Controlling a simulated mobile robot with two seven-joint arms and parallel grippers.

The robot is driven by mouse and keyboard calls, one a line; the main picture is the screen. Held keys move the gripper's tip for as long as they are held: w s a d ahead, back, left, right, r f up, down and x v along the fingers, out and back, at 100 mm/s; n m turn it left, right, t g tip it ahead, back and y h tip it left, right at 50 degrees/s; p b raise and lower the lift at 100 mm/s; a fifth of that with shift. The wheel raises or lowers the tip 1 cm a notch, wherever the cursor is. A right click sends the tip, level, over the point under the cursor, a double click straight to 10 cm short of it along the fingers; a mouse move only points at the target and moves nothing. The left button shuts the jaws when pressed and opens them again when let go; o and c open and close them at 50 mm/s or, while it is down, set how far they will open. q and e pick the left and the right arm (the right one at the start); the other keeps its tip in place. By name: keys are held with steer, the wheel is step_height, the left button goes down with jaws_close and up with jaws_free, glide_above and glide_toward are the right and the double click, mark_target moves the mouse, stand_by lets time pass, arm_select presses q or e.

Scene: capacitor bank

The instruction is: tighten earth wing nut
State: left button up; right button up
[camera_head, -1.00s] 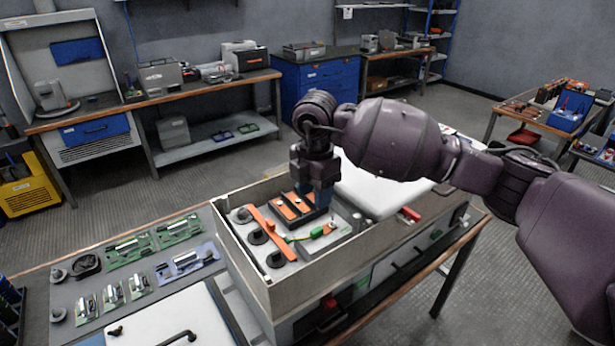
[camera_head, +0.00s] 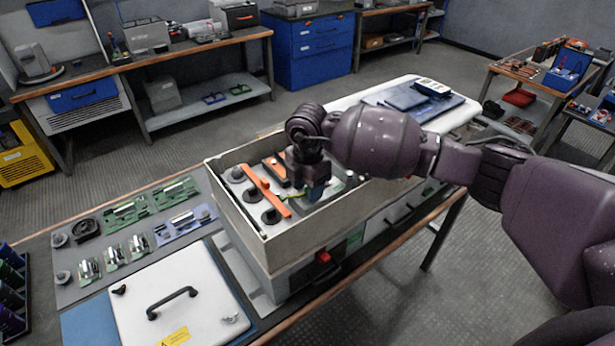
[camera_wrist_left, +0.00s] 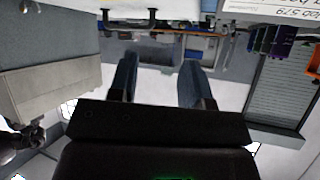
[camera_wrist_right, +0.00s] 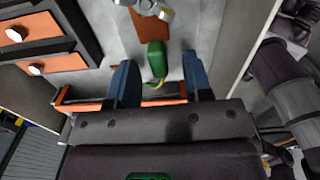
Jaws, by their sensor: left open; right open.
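The open grey cabinet (camera_head: 262,235) stands on the bench in the head view. My right gripper (camera_head: 317,192) is inside its walls at the right end, pointing down, and hides the earth stud there. In the right wrist view my right gripper (camera_wrist_right: 159,60) is open. A green sleeve (camera_wrist_right: 156,62) with a yellow-green lead lies between and beyond its fingers. A silver metal part with rounded wings, seemingly the wing nut (camera_wrist_right: 148,8), sits past the fingertips at the top edge, partly cut off. My left gripper (camera_wrist_left: 160,72) is open and empty in the left wrist view.
An orange bar (camera_head: 268,190) and black round parts fill the cabinet's left side. The cabinet walls stand close around my right gripper. A white lid with a black handle (camera_head: 172,303) lies front left. Green boards (camera_head: 126,212) lie on a grey mat at left.

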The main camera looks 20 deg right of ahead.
steer(key=shift+f, duration=0.1)
steer(key=shift+c, duration=0.4)
steer(key=c, duration=0.7)
arm_select(q)
steer(key=shift+s+f, duration=0.15)
steer(key=shift+s, duration=0.15)
arm_select(e)
jaws_close()
arm_select(q)
steer(key=shift+w+r, duration=0.2)
steer(key=shift+w, duration=0.05)
arm_select(e)
steer(key=shift+d, duration=0.4)
steer(key=o, duration=0.8)
jaws_free()
steer(key=shift+c, duration=0.2)
arm_select(q)
steer(key=shift+s, duration=0.1)
